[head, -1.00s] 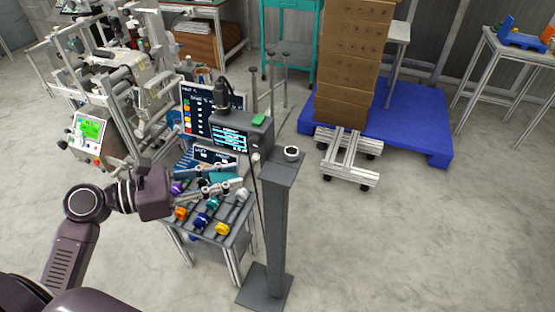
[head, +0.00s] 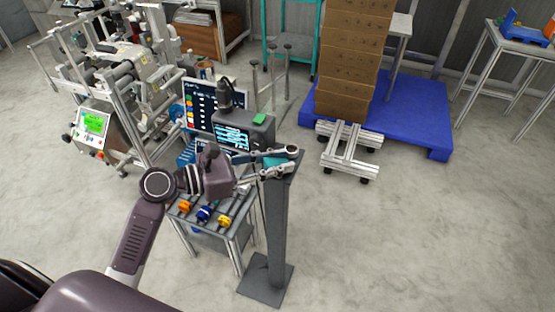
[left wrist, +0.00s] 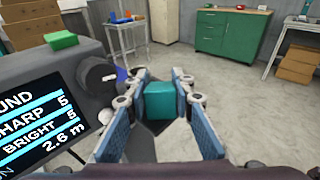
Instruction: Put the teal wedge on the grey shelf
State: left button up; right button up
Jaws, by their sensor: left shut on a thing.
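The teal wedge (left wrist: 160,103) is between the two blue-padded fingers of my left gripper in the left wrist view. It also shows in the head view (head: 272,161), partly covered by the fingers. My left gripper (head: 280,162) is shut on it, at the top of a tall grey stand (head: 277,220). The stand's small flat top is the grey shelf-like surface here, mostly hidden by the gripper. A dark grey surface shows below the wedge in the left wrist view. I cannot tell whether the wedge touches it. My right gripper is not in view.
A device with a lit screen (head: 233,137) and a green block (head: 260,118) on top stands close left of the gripper. A small table (head: 233,227) with coloured knobs is below my arm. Floor right of the stand is clear up to a low wheeled frame (head: 345,160).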

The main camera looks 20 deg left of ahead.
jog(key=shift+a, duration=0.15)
pick_arm(q)
jog(key=o, duration=0.6)
jog(key=shift+f, duration=0.15)
jog(key=shift+o, duration=0.8)
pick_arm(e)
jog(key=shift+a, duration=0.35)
pick_arm(q)
jog(key=shift+a, duration=0.1)
jog(key=b+v, duration=0.2)
jog(key=v, duration=1)
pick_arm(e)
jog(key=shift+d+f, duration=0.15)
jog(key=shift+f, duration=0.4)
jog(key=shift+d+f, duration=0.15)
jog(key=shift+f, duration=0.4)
